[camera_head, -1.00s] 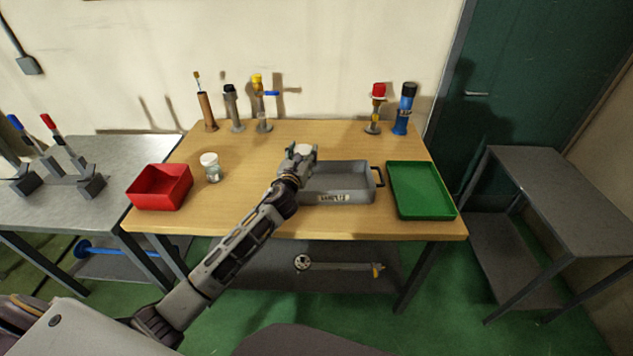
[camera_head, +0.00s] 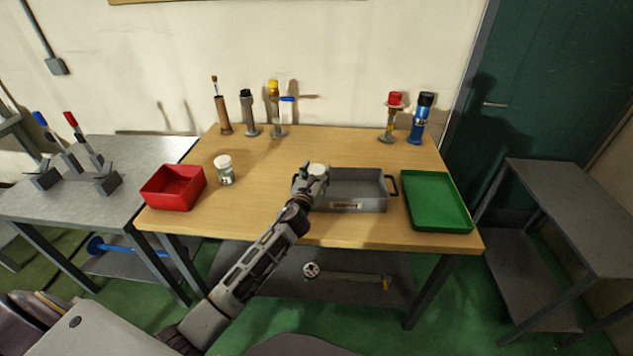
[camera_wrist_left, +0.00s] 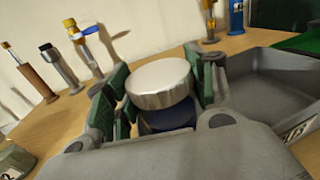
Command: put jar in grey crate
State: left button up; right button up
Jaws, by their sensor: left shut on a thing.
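My left gripper (camera_head: 312,176) is at the left end of the grey crate (camera_head: 362,206) in the head view. It is shut on a jar, whose pale lid (camera_head: 317,169) shows between the fingers. In the left wrist view the jar has a silvery lid (camera_wrist_left: 160,84) and a dark blue body (camera_wrist_left: 166,120), with green finger pads on both sides. There the grey crate (camera_wrist_left: 270,100) lies to the right of the jar, and the jar appears outside its hollow. The crate looks empty. A second jar (camera_head: 225,172), clear with a white lid, stands on the table. My right gripper is out of view.
A red bin (camera_head: 172,190) is at the table's left and a green tray (camera_head: 437,200) right of the crate. Several upright tools, including a blue one (camera_head: 420,120), stand along the back. The table's middle (camera_head: 270,165) is mostly clear.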

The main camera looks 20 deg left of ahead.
pick_arm(q)
notch_tip(320, 180, down, 2)
jog(key=shift+f+b, duration=0.2)
jog(key=shift+b, duration=0.25)
jog(key=shift+f, duration=0.65)
jog(key=o, duration=1.1)
jog(key=shift+o, duration=0.6)
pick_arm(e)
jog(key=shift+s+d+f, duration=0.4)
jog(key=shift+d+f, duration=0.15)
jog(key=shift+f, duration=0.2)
